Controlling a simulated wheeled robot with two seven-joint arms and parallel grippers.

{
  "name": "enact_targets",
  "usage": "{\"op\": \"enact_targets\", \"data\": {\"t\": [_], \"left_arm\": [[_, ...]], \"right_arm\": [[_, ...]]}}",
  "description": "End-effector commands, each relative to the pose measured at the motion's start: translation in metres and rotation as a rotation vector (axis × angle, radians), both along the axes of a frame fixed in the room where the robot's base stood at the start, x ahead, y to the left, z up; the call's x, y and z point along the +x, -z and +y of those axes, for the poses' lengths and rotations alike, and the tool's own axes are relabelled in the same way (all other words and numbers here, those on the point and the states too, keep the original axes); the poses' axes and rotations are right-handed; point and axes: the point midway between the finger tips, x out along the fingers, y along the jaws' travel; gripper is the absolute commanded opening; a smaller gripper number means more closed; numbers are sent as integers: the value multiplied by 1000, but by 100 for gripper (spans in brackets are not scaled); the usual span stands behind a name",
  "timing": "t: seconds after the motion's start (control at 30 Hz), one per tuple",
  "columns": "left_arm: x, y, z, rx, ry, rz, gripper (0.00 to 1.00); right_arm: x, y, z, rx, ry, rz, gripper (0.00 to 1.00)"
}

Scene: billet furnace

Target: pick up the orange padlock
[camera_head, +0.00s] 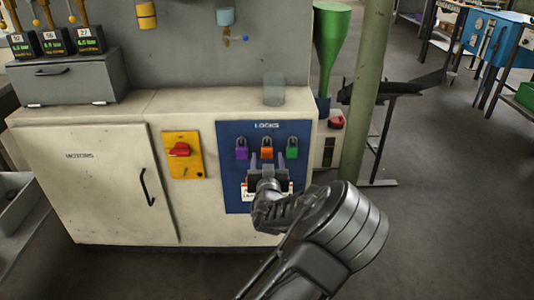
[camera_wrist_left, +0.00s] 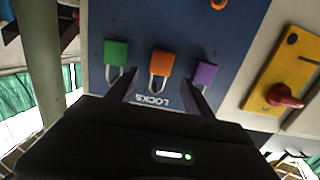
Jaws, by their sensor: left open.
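The orange padlock (camera_head: 266,153) hangs in the middle of the blue LOCKS board (camera_head: 232,190) on the front of the cabinet. A purple padlock (camera_head: 241,154) hangs to its left and a green padlock (camera_head: 292,153) to its right. My left gripper (camera_head: 267,160) is open, just below the orange padlock in the head view. In the wrist view, which is upside down, the orange padlock (camera_wrist_left: 162,64) appears between the two fingertips (camera_wrist_left: 158,78). The fingers are not visibly closed on it, and I cannot tell the remaining depth gap. My right gripper is not in view.
A yellow plate with a red rotary switch (camera_head: 180,150) is left of the board. A clear cylinder (camera_head: 274,89) stands on the cabinet top (camera_head: 190,101). A green post (camera_head: 366,90) rises to the right. A white label is partly hidden behind my gripper.

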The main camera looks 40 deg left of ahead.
Motion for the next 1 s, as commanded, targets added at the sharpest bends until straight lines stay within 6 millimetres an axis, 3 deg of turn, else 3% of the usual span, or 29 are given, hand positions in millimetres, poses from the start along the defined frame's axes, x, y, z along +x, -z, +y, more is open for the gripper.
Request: {"op": "enact_targets", "data": {"t": [0.1,0.3,0.87,1.0], "left_arm": [[15,8,11,4,1,0,60],[30,5,23,0,0,0,60],[31,4,23,0,1,0,60],[31,4,23,0,1,0,51]], "right_arm": [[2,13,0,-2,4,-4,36],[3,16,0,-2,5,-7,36],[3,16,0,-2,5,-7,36],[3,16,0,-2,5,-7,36]]}}
